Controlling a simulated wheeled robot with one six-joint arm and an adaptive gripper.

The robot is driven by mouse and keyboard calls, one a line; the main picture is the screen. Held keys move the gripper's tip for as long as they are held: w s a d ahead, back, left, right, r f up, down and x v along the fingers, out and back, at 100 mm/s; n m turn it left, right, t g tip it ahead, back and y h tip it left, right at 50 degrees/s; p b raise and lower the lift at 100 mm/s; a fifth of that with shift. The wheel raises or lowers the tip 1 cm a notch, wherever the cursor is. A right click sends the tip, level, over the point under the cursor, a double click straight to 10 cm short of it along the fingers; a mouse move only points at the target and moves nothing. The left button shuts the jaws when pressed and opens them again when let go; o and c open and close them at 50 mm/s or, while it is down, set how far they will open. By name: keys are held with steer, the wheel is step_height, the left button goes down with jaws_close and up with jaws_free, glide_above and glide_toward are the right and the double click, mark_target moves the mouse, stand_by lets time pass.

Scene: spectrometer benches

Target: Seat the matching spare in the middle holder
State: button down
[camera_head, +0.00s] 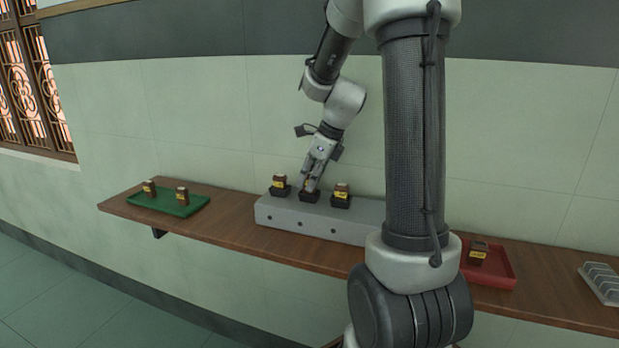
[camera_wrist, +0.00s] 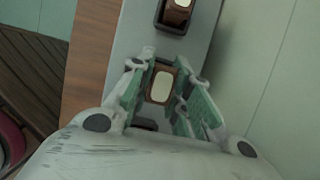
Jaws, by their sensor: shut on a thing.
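A long grey block (camera_head: 285,215) on the shelf carries three dark holders in a row. The left holder (camera_head: 280,191) and the right holder (camera_head: 340,202) each hold a brown piece with a yellow label. My gripper (camera_head: 310,183) is at the middle holder (camera_head: 309,197), pointing down. In the wrist view my gripper (camera_wrist: 160,95) is shut on a brown piece (camera_wrist: 161,84) with a pale top, between its greenish finger pads. The piece is at the middle holder; how deep it sits is hidden by the fingers. A neighbouring holder (camera_wrist: 173,27) with its piece shows above it.
A green tray (camera_head: 168,203) with two brown pieces lies at the left of the wooden shelf (camera_head: 235,212). A red tray (camera_head: 490,268) with one brown piece lies at the right, partly behind my arm. A pale slotted rack (camera_head: 601,281) is at the far right. The wall stands close behind.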

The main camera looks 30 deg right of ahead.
steer(key=shift+f, duration=0.4)
steer(key=c, duration=1.6)
jaws_free()
steer(key=shift+f, duration=0.1)
steer(key=shift+s, duration=0.1)
steer(key=shift+f, duration=0.1)
steer(key=shift+v, duration=5.6)
